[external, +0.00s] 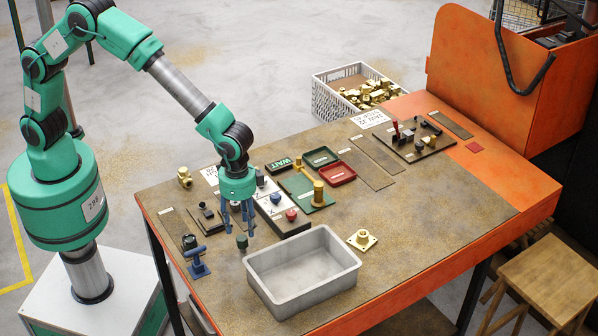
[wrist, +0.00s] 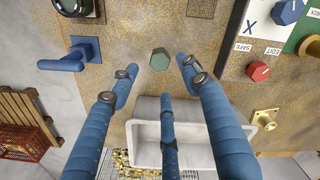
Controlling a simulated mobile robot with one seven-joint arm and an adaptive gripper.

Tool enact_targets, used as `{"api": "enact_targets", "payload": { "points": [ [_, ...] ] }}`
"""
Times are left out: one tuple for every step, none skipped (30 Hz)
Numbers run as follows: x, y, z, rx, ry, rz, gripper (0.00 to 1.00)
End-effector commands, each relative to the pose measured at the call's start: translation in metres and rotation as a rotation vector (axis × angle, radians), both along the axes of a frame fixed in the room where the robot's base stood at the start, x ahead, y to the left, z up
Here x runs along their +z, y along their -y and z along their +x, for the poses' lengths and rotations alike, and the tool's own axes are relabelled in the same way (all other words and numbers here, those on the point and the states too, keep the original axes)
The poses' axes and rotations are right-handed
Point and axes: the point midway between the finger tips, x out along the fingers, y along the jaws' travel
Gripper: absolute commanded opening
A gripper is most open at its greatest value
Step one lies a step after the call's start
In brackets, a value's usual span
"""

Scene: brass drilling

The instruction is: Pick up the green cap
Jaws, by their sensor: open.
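The green cap (external: 242,240) is a small dark green piece on the table, just left of the grey bin. In the wrist view the cap (wrist: 160,59) shows a faceted green top and stands between and just beyond my spread fingers. My gripper (external: 240,222) is open and empty, pointing down above the cap. In the wrist view the gripper (wrist: 160,76) has its blue fingers apart, with none seen touching the cap.
The grey bin (external: 302,270) stands close beside the cap. A blue fixture (external: 197,264) is to its left. A panel with a red knob (external: 291,215) lies behind. A brass flange (external: 362,239) sits right of the bin. The table's right front is clear.

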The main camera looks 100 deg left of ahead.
Motion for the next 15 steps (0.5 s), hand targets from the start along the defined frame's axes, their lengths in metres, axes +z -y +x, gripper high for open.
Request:
{"api": "enact_targets", "payload": {
  "points": [
    [-0.009, 0.0, 0.0, 0.0, -0.001, 0.0, 0.47],
    [-0.013, 0.0, 0.0, 0.0, -0.001, 0.0, 0.47],
    [-0.018, 0.0, 0.0, 0.0, -0.002, 0.0, 0.47],
    [-0.021, 0.0, -0.001, 0.0, -0.002, 0.0, 0.47],
    [-0.023, 0.0, -0.001, 0.0, -0.002, 0.0, 0.47],
    [-0.026, 0.0, 0.0, 0.0, -0.001, 0.0, 0.47],
    [-0.027, 0.0, 0.0, 0.0, -0.001, 0.0, 0.47],
    [-0.028, 0.0, 0.0, 0.0, 0.0, 0.0, 0.47],
    [-0.029, 0.0, 0.0, 0.0, 0.0, 0.0, 0.47],
    [-0.03, 0.0, 0.0, 0.0, 0.0, 0.0, 0.47],
    [-0.03, 0.0, 0.0, 0.0, 0.001, 0.0, 0.47],
    [-0.03, 0.0, 0.0, 0.0, 0.001, 0.0, 0.47],
    [-0.03, 0.0, 0.0, 0.0, 0.001, 0.0, 0.47],
    [-0.03, 0.0, 0.0, 0.0, 0.001, 0.0, 0.47],
    [-0.03, 0.0, 0.0, 0.0, 0.0, 0.0, 0.47]
  ]
}}
